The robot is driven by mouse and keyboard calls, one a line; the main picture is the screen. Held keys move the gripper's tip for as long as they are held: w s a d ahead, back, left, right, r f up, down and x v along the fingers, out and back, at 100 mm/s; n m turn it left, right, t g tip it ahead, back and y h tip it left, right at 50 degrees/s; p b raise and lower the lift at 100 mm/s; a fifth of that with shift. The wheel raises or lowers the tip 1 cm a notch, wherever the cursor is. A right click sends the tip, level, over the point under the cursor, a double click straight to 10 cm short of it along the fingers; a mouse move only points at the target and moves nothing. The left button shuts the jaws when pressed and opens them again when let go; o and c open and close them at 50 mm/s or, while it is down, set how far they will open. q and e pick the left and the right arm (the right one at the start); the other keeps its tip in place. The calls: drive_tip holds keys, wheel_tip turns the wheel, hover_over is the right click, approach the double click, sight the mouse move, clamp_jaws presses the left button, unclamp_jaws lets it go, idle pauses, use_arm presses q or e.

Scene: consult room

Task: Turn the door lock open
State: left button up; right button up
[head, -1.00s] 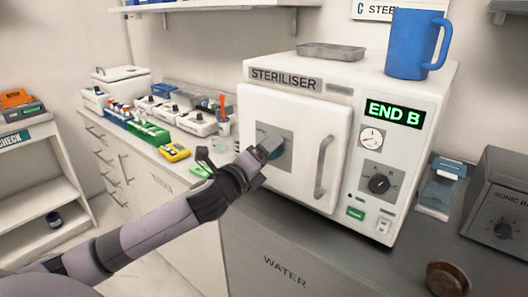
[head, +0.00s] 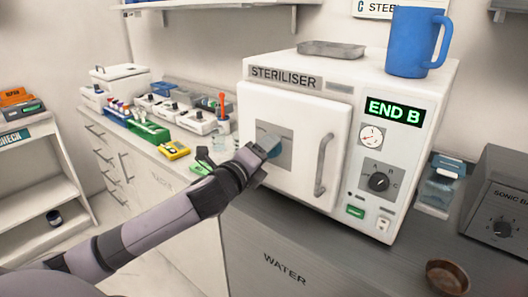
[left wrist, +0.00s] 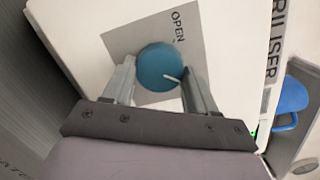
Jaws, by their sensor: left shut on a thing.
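The door lock is a round teal knob (left wrist: 160,62) on a grey plate (left wrist: 118,42) marked OPEN, on the white steriliser door (head: 300,112). A short white line on the knob points toward its lower right edge in the left wrist view, away from the word OPEN. My left gripper (left wrist: 158,74) is shut on the knob, one finger on each side. The door is closed. My right gripper is not in view.
The door handle (head: 324,165) stands out right of the lock. The display (head: 394,112) reads END B. A blue mug (head: 412,43) and a metal tray (head: 331,49) sit on top. A brown bowl (head: 446,276) is at the counter's front right; small boxes crowd the left counter.

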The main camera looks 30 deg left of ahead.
use_arm(q)
drive_tip(key=shift+a+n+g+h, duration=0.1)
drive_tip(key=shift+n+g+h, duration=0.2)
drive_tip(key=shift+n, duration=2.2)
drive_tip(key=shift+a+n+g+h, duration=0.15)
drive_tip(key=shift+n+h, duration=0.3)
drive_tip(key=shift+n, duration=2.05)
drive_tip(key=shift+d+n+g+h, duration=0.1)
drive_tip(key=shift+n+g+h, duration=0.2)
drive_tip(key=shift+n, duration=2.2)
drive_tip(key=shift+r, duration=0.1)
drive_tip(key=shift+n, duration=0.3)
drive_tip(key=o, duration=1.1)
drive_tip(key=shift+c, duration=0.2)
drive_tip(key=shift+s, duration=0.15)
